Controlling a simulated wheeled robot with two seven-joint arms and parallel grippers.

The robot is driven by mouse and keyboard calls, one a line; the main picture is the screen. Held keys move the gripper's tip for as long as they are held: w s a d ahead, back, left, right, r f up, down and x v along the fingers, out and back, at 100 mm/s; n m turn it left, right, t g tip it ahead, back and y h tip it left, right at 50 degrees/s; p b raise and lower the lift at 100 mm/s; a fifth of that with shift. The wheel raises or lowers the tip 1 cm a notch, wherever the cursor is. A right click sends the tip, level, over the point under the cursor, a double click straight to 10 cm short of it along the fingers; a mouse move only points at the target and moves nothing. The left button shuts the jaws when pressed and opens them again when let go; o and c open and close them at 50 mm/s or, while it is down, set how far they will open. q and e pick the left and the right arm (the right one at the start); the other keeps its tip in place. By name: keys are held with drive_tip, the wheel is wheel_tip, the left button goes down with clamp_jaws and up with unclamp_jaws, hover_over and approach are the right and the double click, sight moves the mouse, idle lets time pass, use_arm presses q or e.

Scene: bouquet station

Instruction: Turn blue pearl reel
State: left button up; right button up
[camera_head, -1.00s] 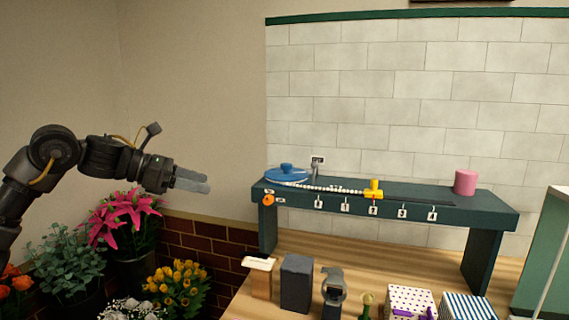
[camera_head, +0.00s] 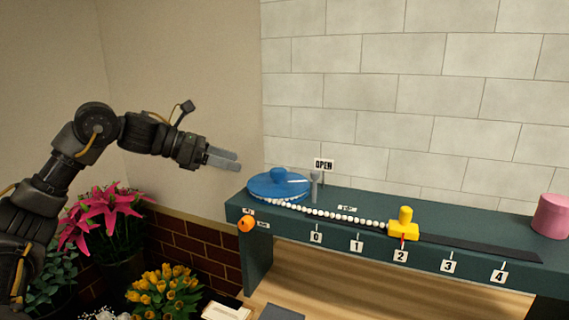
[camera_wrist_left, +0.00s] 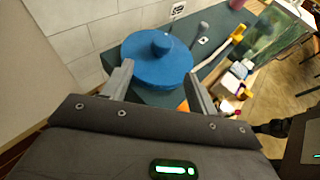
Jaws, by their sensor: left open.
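The blue pearl reel (camera_head: 279,184) is a flat blue disc with a round knob, lying on the left end of the dark green bench (camera_head: 470,222). A string of white pearls (camera_head: 340,214) runs from it to the right, to a yellow slider (camera_head: 404,224) at mark 2. My left gripper (camera_head: 238,160) is open and empty, up and to the left of the reel, apart from it. In the left wrist view the reel (camera_wrist_left: 158,62) shows beyond and between the two open fingers (camera_wrist_left: 157,85). My right gripper is not in view.
An orange knob (camera_head: 246,224) sits on the bench's front left. A grey post (camera_head: 315,186) and an OPEN sign (camera_head: 324,164) stand just right of the reel. A pink cylinder (camera_head: 552,215) stands at the right. Flowers (camera_head: 108,214) stand below my left arm. The tiled wall is close behind.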

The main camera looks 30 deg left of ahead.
sight(271, 171)
use_arm(q)
drive_tip(key=shift+d+r, duration=0.15)
drive_tip(key=shift+d, duration=0.25)
drive_tip(key=p+x, duration=0.2)
drive_tip(key=x, duration=0.6)
drive_tip(key=shift+w+d+p, duration=0.15)
drive_tip(key=shift+w+p, duration=0.15)
drive_tip(key=shift+w+d+f, duration=0.35)
drive_tip(key=shift+d, duration=0.05)
drive_tip(key=shift+w+d+f, duration=0.1)
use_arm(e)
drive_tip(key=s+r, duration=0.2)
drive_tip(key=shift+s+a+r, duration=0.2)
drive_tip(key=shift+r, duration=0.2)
use_arm(q)
drive_tip(key=shift+c, duration=0.3)
